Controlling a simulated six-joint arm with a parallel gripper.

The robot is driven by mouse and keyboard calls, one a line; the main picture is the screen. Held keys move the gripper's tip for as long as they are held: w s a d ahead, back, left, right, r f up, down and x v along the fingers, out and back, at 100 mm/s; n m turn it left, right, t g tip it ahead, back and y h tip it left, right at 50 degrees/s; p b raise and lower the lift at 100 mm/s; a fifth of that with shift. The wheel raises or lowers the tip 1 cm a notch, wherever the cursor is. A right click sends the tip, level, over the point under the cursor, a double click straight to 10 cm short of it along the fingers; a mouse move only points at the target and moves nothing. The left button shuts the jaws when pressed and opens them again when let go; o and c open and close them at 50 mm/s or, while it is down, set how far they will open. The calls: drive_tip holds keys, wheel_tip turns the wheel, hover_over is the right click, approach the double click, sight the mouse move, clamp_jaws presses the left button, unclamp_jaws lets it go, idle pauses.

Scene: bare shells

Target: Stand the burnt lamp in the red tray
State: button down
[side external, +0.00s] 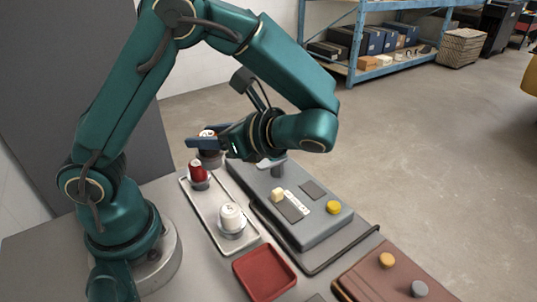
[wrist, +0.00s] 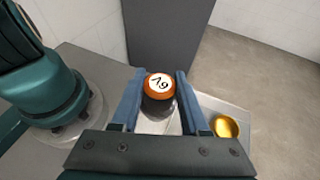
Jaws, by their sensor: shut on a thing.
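My gripper (wrist: 158,98) is shut on a lamp (wrist: 159,84) with an orange-brown rim, a white top marked 6V and a dark body below. In the side external view my gripper (side external: 205,143) holds this dark lamp (side external: 210,160) roughly upright, above the far end of the pale tray. Part of the lamp is hidden by the blue fingers. The red tray (side external: 265,272) lies at the front of the table and looks empty. It does not show in the wrist view.
The pale tray (side external: 222,232) holds a red lamp (side external: 198,172) and a white lamp (side external: 231,217). A gold round thing (wrist: 225,126) shows in the wrist view. A grey panel (side external: 300,215) with a yellow knob (side external: 333,207) stands right of the pale tray. A brown case (side external: 395,276) is front right.

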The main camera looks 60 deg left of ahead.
drive_tip(key=s+d+f+n+g+h, duration=0.1)
drive_tip(key=s+d+n+g+h, duration=0.25)
drive_tip(key=n+h, duration=0.4)
drive_tip(key=s+d+n+g+h, duration=0.25)
drive_tip(key=n+g+h, duration=0.25)
drive_tip(key=n+h, duration=0.25)
drive_tip(key=w+d+r+n+t+h, duration=0.2)
drive_tip(key=w+n+t+h, duration=0.55)
drive_tip(key=n+h, duration=0.35)
drive_tip(key=shift+n+t+y, duration=0.3)
drive_tip(key=shift+n+y, duration=0.2)
drive_tip(key=shift+n, duration=0.2)
drive_tip(key=shift+s+d+f, duration=0.45)
drive_tip(key=shift+d+f, duration=1.4)
drive_tip(key=shift+s+d+f, duration=0.4)
drive_tip(key=shift+d+f, duration=1.4)
drive_tip(key=shift+f, duration=0.05)
drive_tip(key=shift+s+d+f, duration=0.45)
drive_tip(key=shift+d+f, duration=1.4)
